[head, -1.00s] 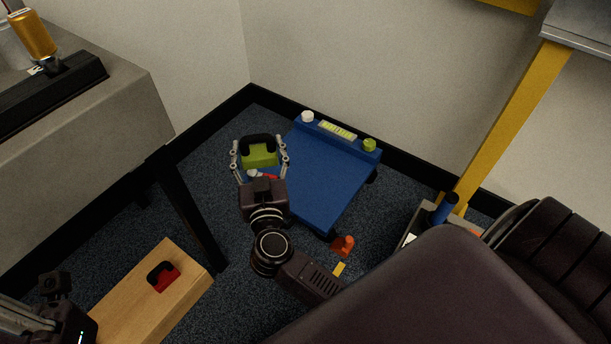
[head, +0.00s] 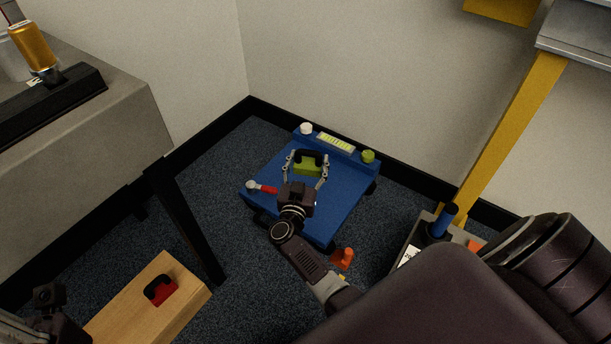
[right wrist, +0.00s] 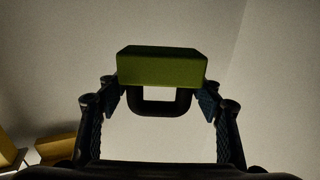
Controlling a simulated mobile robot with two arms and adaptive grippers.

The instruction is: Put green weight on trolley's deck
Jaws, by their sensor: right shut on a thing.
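The green weight (head: 308,169) with its black handle is between the fingers of my right gripper (head: 307,172), which is shut on it. In the head view it appears over the blue deck of the trolley (head: 342,196); I cannot tell whether it touches the deck. In the right wrist view the green block (right wrist: 161,67) and its black handle show between the two fingers (right wrist: 160,98). My left gripper (head: 48,300) is partly in view at the lower left corner, and its fingers cannot be made out.
A red weight with a black handle (head: 161,290) sits on a wooden bench (head: 150,315). A red-handled lever (head: 264,188) is at the deck's left edge. A grey box (head: 407,257) with a blue post stands right of the trolley. Walls close off the corner behind.

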